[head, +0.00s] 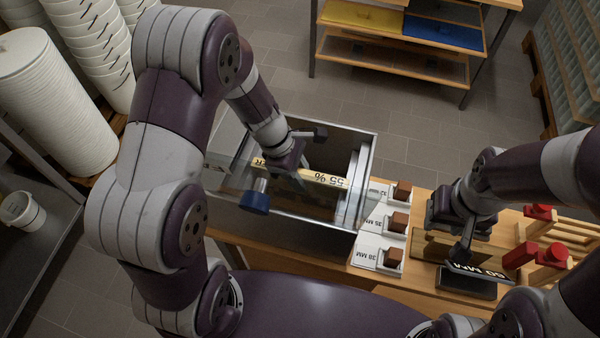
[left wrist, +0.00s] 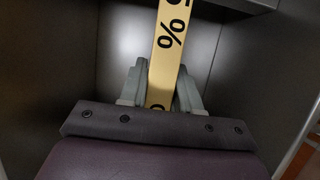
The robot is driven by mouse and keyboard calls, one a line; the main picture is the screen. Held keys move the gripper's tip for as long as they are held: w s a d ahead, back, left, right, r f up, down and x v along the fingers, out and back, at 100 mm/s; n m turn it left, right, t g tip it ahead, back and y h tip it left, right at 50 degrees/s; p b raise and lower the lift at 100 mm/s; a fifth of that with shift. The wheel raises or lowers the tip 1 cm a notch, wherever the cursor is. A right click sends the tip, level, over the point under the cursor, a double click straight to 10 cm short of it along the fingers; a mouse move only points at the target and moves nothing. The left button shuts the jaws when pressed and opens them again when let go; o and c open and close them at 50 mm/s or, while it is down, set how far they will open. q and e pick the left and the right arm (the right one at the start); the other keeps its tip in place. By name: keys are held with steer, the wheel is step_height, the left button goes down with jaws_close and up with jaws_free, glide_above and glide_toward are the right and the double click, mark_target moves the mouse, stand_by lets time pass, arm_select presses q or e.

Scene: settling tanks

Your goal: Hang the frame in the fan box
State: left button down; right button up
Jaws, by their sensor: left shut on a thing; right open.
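The fan box (head: 312,224) is an open-topped metal-rimmed box with see-through walls, left of centre on the wooden bench in the head view. The frame (head: 327,179) shows as a pale yellow top bar printed "55 %", lying across the box. My left gripper (head: 293,172) reaches into the box and is shut on this bar. In the left wrist view the bar (left wrist: 167,55) runs between both fingers (left wrist: 160,90). I cannot tell whether the bar rests on anything; the frame's lower part is hidden.
White cards with brown blocks (head: 398,222), marked in MM, line the bench right of the box. Red clamps (head: 535,254) stand farther right. A shelf with yellow and blue trays (head: 443,32) is at the back. White tub stacks (head: 50,100) stand at left.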

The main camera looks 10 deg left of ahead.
arm_select(q)
steer(key=shift+f+b, duration=0.3)
steer(key=shift+f, duration=0.15)
steer(key=c, duration=0.7)
jaws_free()
steer(key=v, duration=1.2)
steer(key=shift+s+r, duration=0.1)
steer(key=shift+a+r, duration=0.1)
steer(key=shift+r, duration=0.2)
